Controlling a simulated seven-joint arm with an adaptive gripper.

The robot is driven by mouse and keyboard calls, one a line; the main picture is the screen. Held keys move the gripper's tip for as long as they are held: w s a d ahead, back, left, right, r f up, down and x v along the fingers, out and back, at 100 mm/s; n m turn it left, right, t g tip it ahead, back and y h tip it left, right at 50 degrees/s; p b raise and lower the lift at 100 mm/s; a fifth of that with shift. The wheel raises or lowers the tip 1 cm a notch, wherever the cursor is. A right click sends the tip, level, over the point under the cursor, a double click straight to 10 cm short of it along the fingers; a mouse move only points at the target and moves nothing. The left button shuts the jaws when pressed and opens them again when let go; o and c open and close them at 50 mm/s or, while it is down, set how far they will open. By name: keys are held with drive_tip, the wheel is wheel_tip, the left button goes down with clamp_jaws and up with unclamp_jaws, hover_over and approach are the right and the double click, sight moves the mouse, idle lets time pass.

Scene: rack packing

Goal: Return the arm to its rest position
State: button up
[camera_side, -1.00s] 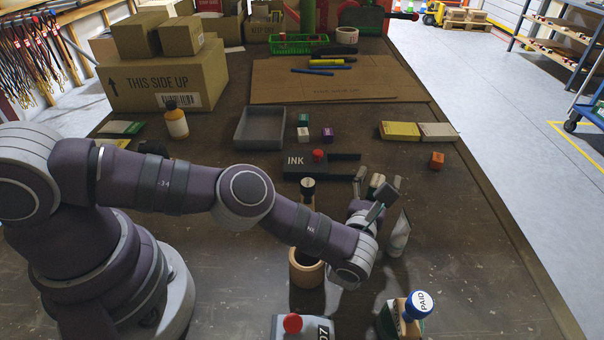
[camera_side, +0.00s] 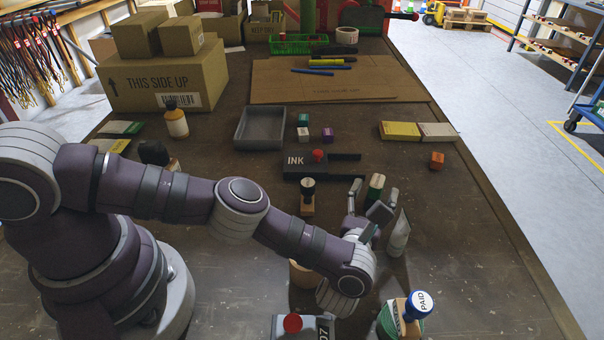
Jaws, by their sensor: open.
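My gripper (camera_side: 373,191) points away from the camera at the right of the work area, low over the table. Its two fingers are spread apart. A small green and beige block (camera_side: 376,186) shows between the fingertips; whether it stands between them or beyond them is hard to tell. A whitish tube (camera_side: 399,235) stands just right of the gripper. My arm stretches from the base at left across the front of the table and partly hides a wooden round holder (camera_side: 302,274).
The INK pad (camera_side: 305,166) and empty grey tray (camera_side: 240,141) lie behind. The PAID stamp (camera_side: 417,306) and a red-buttoned grey box (camera_side: 292,325) are in front. The table's right side is mostly clear.

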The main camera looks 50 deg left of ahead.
drive_tip(key=w+r+n, duration=0.1)
drive_tip(key=r+n, duration=0.1)
drive_tip(key=w+r+n+y, duration=0.1)
drive_tip(key=r, duration=0.1)
drive_tip(key=w+r+n, duration=0.1)
drive_tip(key=r+n, duration=0.1)
drive_tip(key=shift+a+n, duration=0.1)
drive_tip(key=shift+n, duration=0.2)
drive_tip(key=w+d+r+n+t+h, duration=0.1)
drive_tip(key=d+r+n+h, duration=0.2)
drive_tip(key=d+r+h, duration=0.45)
drive_tip(key=w+d+r+n+h, duration=0.2)
drive_tip(key=r+n+h, duration=0.2)
drive_tip(key=r, duration=0.6)
drive_tip(key=s+a+n+g+y, duration=0.3)
drive_tip(key=s+a+n+g, duration=0.45)
drive_tip(key=a, duration=0.65)
drive_tip(key=s+a+f+n+g, duration=0.1)
drive_tip(key=s+a+f+n, duration=0.1)
drive_tip(key=s, duration=0.4)
drive_tip(key=s+a+f+n+g, duration=0.2)
drive_tip(key=s+a+n, duration=0.1)
drive_tip(key=s+n, duration=0.2)
drive_tip(key=s+a+f+n+g, duration=0.1)
drive_tip(key=s+a+f+n, duration=0.1)
drive_tip(key=s+n, duration=0.2)
drive_tip(key=s, duration=0.3)
drive_tip(key=shift+s+a+f, duration=0.3)
drive_tip(key=shift+a+f, duration=0.05)
drive_tip(key=shift+a, duration=0.05)
